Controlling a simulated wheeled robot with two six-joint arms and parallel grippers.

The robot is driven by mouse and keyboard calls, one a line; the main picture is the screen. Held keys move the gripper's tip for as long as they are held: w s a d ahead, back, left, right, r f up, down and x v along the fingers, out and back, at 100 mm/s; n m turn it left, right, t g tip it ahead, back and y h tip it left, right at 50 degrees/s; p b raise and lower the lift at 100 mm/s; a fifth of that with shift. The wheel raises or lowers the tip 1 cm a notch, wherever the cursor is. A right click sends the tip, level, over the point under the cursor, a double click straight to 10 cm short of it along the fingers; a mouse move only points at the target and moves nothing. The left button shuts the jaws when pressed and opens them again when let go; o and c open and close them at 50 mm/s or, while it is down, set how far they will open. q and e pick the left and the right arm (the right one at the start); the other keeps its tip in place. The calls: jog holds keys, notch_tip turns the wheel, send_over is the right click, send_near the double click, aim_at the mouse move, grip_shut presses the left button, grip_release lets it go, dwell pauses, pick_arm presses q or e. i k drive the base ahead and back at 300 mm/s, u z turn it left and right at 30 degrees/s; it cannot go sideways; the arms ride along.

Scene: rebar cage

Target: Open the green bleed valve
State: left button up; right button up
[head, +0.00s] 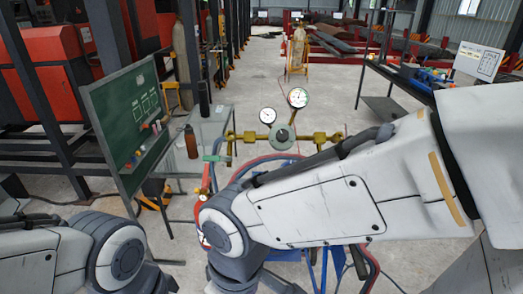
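A brass valve manifold (320,138) with two round white dial gauges, a left one (267,115) and a higher right one (298,97), stands in the middle of the head view. A small green handle (214,158), which looks like the bleed valve, is at its lower left, beside the small table. Whether the valve is open or shut cannot be told. My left arm shows low at the left. Neither gripper's fingers are in view.
A small grey table (212,128) with a brown bottle (191,142) stands left of the manifold, with a green board (127,120) beside it. Red and blue hoses and a blue frame (322,262) are below. A dark workbench (400,82) is at the right.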

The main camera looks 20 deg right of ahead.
aim_at(205, 158)
jog(key=u, duration=0.2)
jog(key=k, duration=0.45)
jog(key=u, duration=1.3)
jog(key=i, duration=1.5)
jog(key=z, duration=1.3)
jog(key=i, duration=0.55)
jog(key=z, duration=0.45)
